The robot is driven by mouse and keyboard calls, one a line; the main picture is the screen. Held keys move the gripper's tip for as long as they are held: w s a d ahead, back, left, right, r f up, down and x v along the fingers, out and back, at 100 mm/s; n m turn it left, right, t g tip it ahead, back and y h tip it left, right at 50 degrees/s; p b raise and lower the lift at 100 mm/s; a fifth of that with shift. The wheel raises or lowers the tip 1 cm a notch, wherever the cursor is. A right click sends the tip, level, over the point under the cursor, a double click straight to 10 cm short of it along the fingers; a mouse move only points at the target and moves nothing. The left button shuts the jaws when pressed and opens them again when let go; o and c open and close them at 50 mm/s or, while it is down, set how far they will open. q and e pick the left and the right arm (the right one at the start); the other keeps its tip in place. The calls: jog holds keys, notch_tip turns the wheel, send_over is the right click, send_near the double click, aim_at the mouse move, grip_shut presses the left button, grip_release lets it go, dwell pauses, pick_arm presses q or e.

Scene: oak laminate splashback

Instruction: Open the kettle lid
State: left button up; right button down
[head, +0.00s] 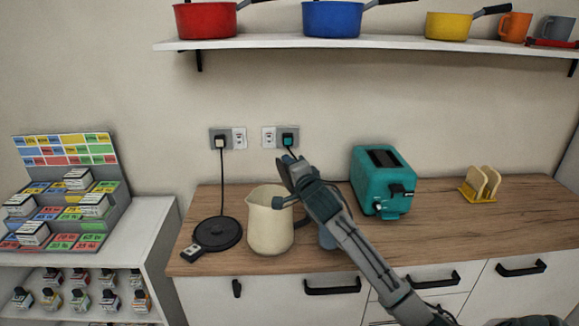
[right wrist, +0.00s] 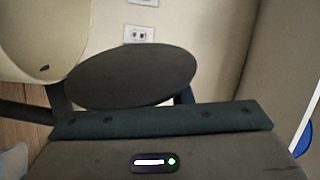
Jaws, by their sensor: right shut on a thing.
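The cream kettle (head: 270,228) stands on the wooden counter, upright, beside its round black base (head: 217,234). A cream part of the kettle (right wrist: 40,40) fills the upper left of the right wrist view. A dark round disc, which looks like the kettle lid (right wrist: 130,77), is tilted up off the kettle's top. In the head view the lid (head: 283,172) appears as a dark slanted shape. My right gripper (head: 291,176) is above the kettle's right side, shut on the lid; its fingertips are partly hidden. My left gripper is not in view.
A teal toaster (head: 381,182) stands to the right, with a yellow toast rack (head: 477,193) beyond. Wall outlets (head: 227,138) and a shelf of pots (head: 360,43) are behind.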

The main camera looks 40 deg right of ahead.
jog(key=shift+f, duration=0.15)
jog(key=c, duration=1.3)
grip_release()
jog(key=shift+d, duration=0.1)
jog(key=shift+s+a, duration=0.2)
jog(key=shift+s, duration=0.3)
jog(key=shift+b+v, duration=1.65)
jog(key=shift+v, duration=3.2)
jog(key=shift+d, duration=0.1)
